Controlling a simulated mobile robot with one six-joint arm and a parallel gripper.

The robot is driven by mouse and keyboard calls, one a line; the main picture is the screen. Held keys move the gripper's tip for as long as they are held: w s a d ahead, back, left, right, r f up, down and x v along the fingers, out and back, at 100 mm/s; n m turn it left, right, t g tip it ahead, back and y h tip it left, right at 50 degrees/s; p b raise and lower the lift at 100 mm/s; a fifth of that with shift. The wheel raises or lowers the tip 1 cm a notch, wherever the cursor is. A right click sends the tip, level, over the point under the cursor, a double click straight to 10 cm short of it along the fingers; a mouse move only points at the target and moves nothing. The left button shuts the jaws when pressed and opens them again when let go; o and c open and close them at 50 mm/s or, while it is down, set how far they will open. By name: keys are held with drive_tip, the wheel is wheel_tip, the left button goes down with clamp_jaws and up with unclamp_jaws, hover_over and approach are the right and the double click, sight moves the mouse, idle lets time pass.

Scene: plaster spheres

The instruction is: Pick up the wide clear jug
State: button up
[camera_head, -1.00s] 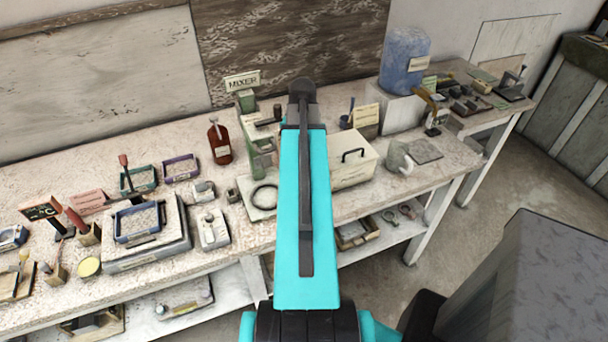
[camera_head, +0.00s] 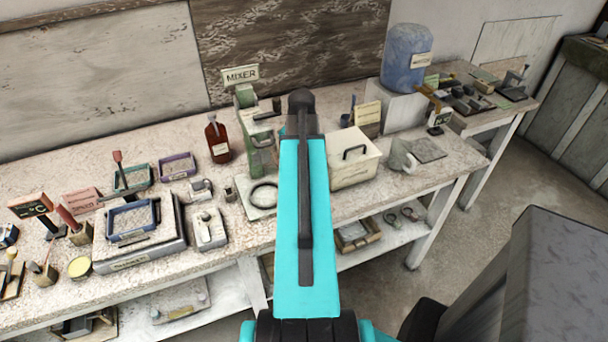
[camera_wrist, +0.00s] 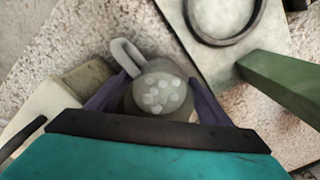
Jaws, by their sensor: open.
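The wide clear jug (camera_wrist: 160,92) stands on the bench in the wrist view, seen from above. It is a round see-through vessel with a looped handle toward the upper left and several pale round spots showing inside. My gripper (camera_wrist: 158,80) is open, with one purple finger on each side of the jug. I cannot tell whether the fingers touch it. In the head view my arm covers this part of the bench, so neither the jug nor the gripper fingers show.
A white box with a black handle (camera_head: 352,168) stands to the right of my arm. A dark ring (camera_head: 264,194) lies on a plate to the left, by the green mixer stand (camera_head: 262,150). A grey vessel (camera_head: 402,158) is farther right. A blue water tank (camera_head: 406,60) stands behind.

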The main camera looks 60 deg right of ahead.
idle(0.4)
drive_tip(key=c, duration=1.2)
drive_tip(key=shift+r, duration=0.1)
wheel_tip(320, 180, up, 18)
drive_tip(key=p, duration=1.3)
